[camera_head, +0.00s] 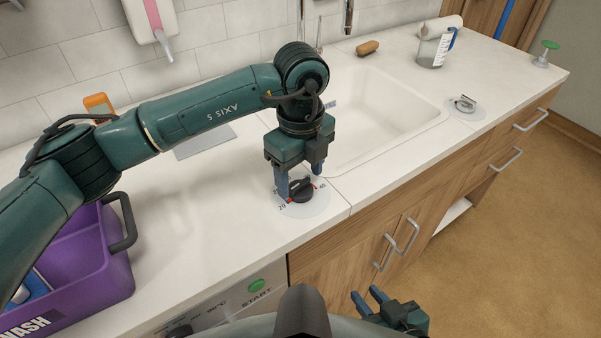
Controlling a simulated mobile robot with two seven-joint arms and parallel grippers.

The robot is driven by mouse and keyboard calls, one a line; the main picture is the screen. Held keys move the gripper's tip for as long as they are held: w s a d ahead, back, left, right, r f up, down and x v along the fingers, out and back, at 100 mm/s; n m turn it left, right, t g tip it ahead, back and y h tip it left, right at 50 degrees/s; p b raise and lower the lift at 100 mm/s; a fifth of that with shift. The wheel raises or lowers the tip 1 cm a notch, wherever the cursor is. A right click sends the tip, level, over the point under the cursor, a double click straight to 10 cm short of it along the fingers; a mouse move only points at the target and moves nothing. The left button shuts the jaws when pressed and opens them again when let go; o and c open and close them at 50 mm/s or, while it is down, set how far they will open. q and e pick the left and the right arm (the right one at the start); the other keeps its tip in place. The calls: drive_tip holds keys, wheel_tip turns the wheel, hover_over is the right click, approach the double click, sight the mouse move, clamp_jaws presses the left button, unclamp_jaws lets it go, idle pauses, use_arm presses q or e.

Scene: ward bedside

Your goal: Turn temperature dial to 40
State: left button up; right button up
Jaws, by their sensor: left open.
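The temperature dial is a black knob (300,190) on a round white scale plate (312,210) on the counter. The numbers 20 and 40 show on the plate, and a small red mark shows beside the knob. My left gripper (299,184) points down over the dial, its blue-grey fingers open on either side of the knob. I cannot tell whether the fingers touch the knob. They hide part of the plate and its scale. My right gripper (368,303) is at the bottom edge, away from the dial, its two fingers apart and nothing between them.
A purple wash crate (105,283) stands at the left. The sink (385,115) lies behind the dial. A machine front with a green START button (257,285) is below the counter edge. A jug (434,48) and another round plate with a metal handle (465,104) are farther right.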

use_arm(q)
drive_tip(key=shift+f, duration=0.55)
drive_tip(key=c, duration=1)
